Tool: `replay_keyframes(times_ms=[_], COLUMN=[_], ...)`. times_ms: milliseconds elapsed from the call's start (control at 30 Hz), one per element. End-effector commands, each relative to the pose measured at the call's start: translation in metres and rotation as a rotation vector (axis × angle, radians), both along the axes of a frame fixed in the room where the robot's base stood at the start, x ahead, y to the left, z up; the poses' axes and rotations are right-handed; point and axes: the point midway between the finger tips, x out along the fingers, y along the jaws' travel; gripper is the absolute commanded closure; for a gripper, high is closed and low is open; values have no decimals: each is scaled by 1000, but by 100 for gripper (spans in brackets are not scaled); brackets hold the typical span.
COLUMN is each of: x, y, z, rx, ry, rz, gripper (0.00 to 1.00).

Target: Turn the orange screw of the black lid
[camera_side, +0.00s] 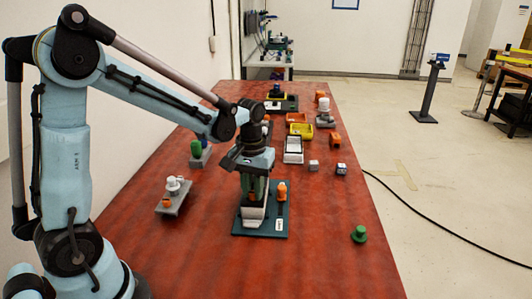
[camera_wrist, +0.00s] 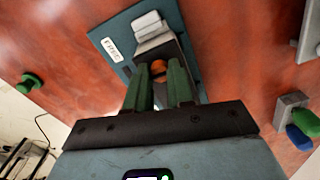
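In the wrist view, the orange screw (camera_wrist: 158,69) shows as a round head between the tips of my gripper (camera_wrist: 159,66). It sits on a dark lid (camera_wrist: 172,47), on a grey-white body (camera_wrist: 149,24) fixed to a teal plate (camera_wrist: 113,28). My gripper's two green fingers stand either side of the screw; I cannot tell whether they press on it. In the side view, my gripper (camera_side: 254,188) points down over the body (camera_side: 252,214) on the plate (camera_side: 266,231) and hides the screw. An orange peg-like part (camera_side: 282,192) stands at the plate's right.
A green knob-like piece (camera_side: 359,234) lies at the table's right. A grey block with white and orange parts (camera_side: 173,197) and one with a green cylinder (camera_side: 196,152) are at the left. Trays and small blocks stand behind. The red table (camera_side: 300,270) is clear in front.

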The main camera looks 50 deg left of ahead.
Motion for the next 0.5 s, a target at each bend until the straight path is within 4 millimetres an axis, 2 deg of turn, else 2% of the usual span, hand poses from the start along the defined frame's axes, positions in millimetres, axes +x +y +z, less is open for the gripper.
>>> replay_keyframes(times_ms=[33, 167, 500], x=[0, 0, 0], y=[0, 0, 0], z=[0, 0, 2], rx=[0, 0, 0], ry=[0, 0, 0], rz=[0, -1, -1], gripper=[71, 52, 52])
